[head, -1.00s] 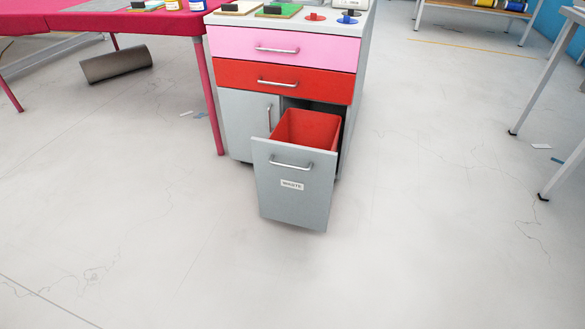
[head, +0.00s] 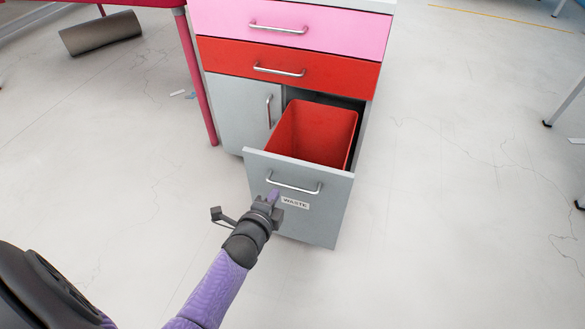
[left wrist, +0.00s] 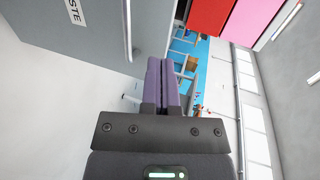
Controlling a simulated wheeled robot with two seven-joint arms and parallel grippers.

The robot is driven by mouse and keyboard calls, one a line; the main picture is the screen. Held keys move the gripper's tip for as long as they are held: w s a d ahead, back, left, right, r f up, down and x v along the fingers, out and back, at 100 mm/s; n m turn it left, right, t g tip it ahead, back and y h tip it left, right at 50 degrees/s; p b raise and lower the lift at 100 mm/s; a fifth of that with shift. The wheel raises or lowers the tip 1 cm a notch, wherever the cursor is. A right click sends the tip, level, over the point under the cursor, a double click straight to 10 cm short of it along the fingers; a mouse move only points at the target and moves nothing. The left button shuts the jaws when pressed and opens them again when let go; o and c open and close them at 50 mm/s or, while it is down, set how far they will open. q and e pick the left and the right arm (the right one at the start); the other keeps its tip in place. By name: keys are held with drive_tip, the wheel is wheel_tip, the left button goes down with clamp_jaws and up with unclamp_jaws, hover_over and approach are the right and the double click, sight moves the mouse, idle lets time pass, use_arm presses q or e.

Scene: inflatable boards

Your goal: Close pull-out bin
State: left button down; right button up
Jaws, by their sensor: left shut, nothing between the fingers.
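The pull-out bin (head: 325,221) is a grey front panel with a bar handle (head: 293,183) and a label reading WASTE (head: 295,203). It stands out from the cabinet, with the red bin bucket (head: 313,130) open behind the panel. My left gripper (head: 274,196) is shut and empty, in front of the panel just below the handle's left part. I cannot tell if it touches the panel. In the left wrist view the purple fingers (left wrist: 162,82) are together, with the grey panel (left wrist: 70,35) at upper left. My right gripper is not in view.
The cabinet has a pink drawer (head: 290,27), a red drawer (head: 285,66) and a grey door (head: 238,110), all shut. A pink table leg (head: 198,80) stands left of it. A grey cylinder (head: 100,34) lies on the floor. The floor right of the bin is clear.

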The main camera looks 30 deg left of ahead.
use_arm(q)
drive_tip(key=b, duration=0.3)
approach(291, 165)
drive_tip(key=w+f, duration=0.2)
drive_tip(key=f, duration=0.1)
drive_tip(key=shift+w+a, duration=0.1)
drive_tip(key=shift+a, duration=0.1)
drive_tip(key=w+b, duration=0.2)
drive_tip(key=w, duration=0.1)
drive_tip(key=shift+w+a+r, duration=0.15)
drive_tip(key=shift+w+a, duration=0.15)
drive_tip(key=shift+a, duration=0.1)
drive_tip(key=shift+w+a+r, duration=0.1)
drive_tip(key=shift+w+r, duration=0.05)
drive_tip(key=shift+w, duration=0.2)
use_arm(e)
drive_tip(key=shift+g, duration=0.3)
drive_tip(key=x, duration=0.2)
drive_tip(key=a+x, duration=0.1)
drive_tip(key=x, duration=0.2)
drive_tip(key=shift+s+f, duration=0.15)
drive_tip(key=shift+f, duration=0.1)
use_arm(q)
drive_tip(key=shift+w+r, duration=0.1)
drive_tip(key=shift+w, duration=0.05)
